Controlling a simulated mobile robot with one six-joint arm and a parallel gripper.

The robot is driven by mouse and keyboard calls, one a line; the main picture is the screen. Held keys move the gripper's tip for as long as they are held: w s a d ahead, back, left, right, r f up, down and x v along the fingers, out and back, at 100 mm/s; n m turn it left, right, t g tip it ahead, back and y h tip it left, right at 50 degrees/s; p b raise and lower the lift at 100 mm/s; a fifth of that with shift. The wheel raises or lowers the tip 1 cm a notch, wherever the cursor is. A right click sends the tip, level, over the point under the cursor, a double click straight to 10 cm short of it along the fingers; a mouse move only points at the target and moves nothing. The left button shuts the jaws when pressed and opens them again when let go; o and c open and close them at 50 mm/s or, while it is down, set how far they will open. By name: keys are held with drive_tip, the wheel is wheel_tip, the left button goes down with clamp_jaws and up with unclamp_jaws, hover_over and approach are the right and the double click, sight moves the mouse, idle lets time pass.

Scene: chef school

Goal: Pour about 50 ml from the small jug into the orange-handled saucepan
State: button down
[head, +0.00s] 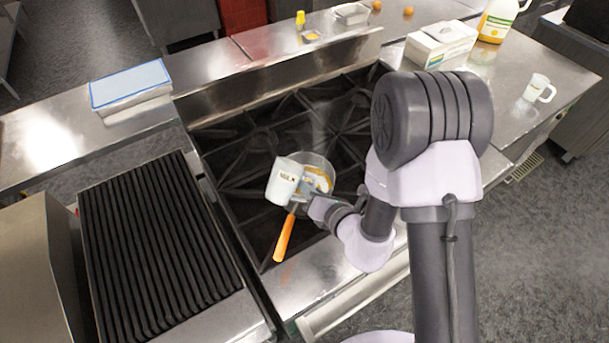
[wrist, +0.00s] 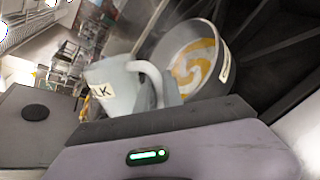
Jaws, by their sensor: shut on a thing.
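The small jug (head: 284,181) is white with a MILK label. My gripper (head: 304,197) is shut on it and holds it tilted, beside and partly in front of the saucepan in the head view. The jug (wrist: 112,88) also shows in the wrist view, its handle at my gripper (wrist: 160,98). The saucepan (head: 319,165) has an orange handle (head: 285,238) pointing toward the front edge and stands on the hob. In the wrist view the saucepan (wrist: 222,70) holds an orange-brown and pale swirl. I cannot see any stream leaving the jug.
The black hob grates (head: 245,145) surround the saucepan. A ribbed grill (head: 150,250) lies at the left. A white box (head: 440,44), a large bottle (head: 497,20) and another white jug (head: 537,88) stand on the right counter.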

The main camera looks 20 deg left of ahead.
sight(296, 181)
drive_tip(key=shift+r+n+t+b, duration=0.5)
drive_tip(key=shift+r+b, duration=0.1)
drive_tip(key=shift+b, duration=0.05)
drive_tip(key=shift+s+a+f+b, duration=0.1)
drive_tip(key=shift+b, duration=0.2)
idle(1.1)
drive_tip(key=b, duration=0.1)
drive_tip(key=s+n+t+b, duration=0.1)
drive_tip(key=b, duration=0.1)
drive_tip(key=shift+a+r, duration=0.15)
drive_tip(key=shift+r, duration=0.15)
drive_tip(key=shift+s+a+r+n+t+p, duration=0.1)
drive_tip(key=shift+s+r+n+t+p, duration=0.3)
drive_tip(key=shift+r+p, duration=0.15)
drive_tip(key=shift+s+r+n+t+p, duration=0.3)
drive_tip(key=shift+r+n+p, duration=0.1)
drive_tip(key=shift+r, duration=0.1)
drive_tip(key=shift+s+a+f+n+t+y, duration=0.1)
drive_tip(key=shift+f+n+t+y, duration=0.2)
drive_tip(key=shift+n, duration=0.1)
drive_tip(key=shift+s+a+r+n+t, duration=0.1)
drive_tip(key=shift+s+r+n+t, duration=0.2)
drive_tip(key=shift+r+n, duration=0.2)
drive_tip(key=shift+s+a+r+n+t, duration=0.1)
drive_tip(key=shift+s+r+n+t, duration=0.2)
drive_tip(key=shift+r+n, duration=0.15)
